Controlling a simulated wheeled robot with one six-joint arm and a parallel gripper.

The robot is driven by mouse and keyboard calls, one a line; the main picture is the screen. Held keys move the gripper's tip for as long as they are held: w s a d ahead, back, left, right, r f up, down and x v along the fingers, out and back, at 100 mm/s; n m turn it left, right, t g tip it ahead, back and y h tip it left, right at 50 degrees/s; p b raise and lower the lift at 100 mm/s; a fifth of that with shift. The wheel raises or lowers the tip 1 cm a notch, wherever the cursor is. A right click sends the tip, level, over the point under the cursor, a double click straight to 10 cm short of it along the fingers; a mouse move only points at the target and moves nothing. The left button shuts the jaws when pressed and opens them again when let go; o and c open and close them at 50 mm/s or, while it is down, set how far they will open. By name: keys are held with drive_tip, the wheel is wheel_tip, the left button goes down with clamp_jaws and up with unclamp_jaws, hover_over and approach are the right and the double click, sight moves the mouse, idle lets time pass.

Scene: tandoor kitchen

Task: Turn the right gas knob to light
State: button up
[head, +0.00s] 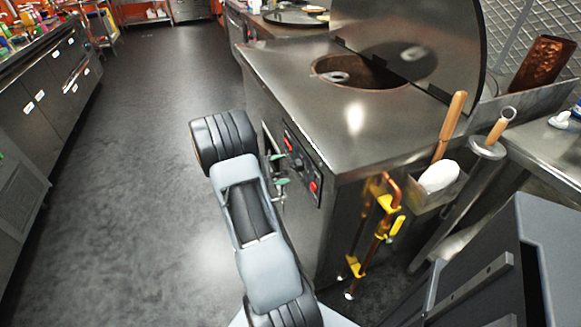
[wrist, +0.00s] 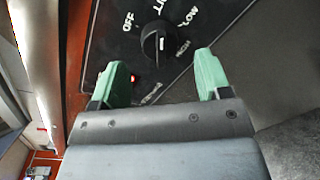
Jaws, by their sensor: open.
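A black gas knob (wrist: 158,42) with a short white mark sits on a dark panel in the wrist view. White lettering around it reads OFF, LOW and HIGH, with a label at the top edge partly cut off. The white mark runs roughly upright in the picture, toward that cut-off label. My gripper (wrist: 161,70) is open, its green fingers on either side below the knob, apart from it. In the head view my gripper (head: 279,170) is close to the control panel (head: 302,163) on the tandoor's front. I cannot tell there which knob it faces.
The steel tandoor counter (head: 290,90) has an open round mouth (head: 358,74) and a raised lid (head: 425,35). Copper pipes with yellow valve handles (head: 387,203) stand right of the panel. A grey cart (head: 550,235) is at lower right. The floor (head: 130,180) at left is clear.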

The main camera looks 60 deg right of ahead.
drive_tip(key=v, duration=1)
drive_tip(key=shift+s, duration=0.1)
drive_tip(key=s+a+f+t+y+p, duration=0.1)
drive_tip(key=s+a+f+y, duration=0.2)
drive_tip(key=a+f+y, duration=0.15)
drive_tip(key=a+r+t+y+p, duration=0.3)
drive_tip(key=a+r+y+p, duration=0.1)
drive_tip(key=a, duration=0.2)
drive_tip(key=s+a+r+t+y+p, duration=0.1)
drive_tip(key=a+r+t+p, duration=0.2)
drive_tip(key=a+r, duration=0.3)
drive_tip(key=a+r+t+y+p, duration=0.2)
drive_tip(key=a+r+t+p, duration=0.2)
drive_tip(key=r, duration=0.8)
drive_tip(key=s+a+r+t+y+p, duration=0.1)
drive_tip(key=a+r+t+y+p, duration=0.1)
drive_tip(key=a+r+p, duration=0.4)
wheel_tip(320, 180, up, 3)
drive_tip(key=shift+s+a+f+t, duration=0.1)
drive_tip(key=shift+s+a+t, duration=0.3)
drive_tip(key=shift+a+t, duration=0.35)
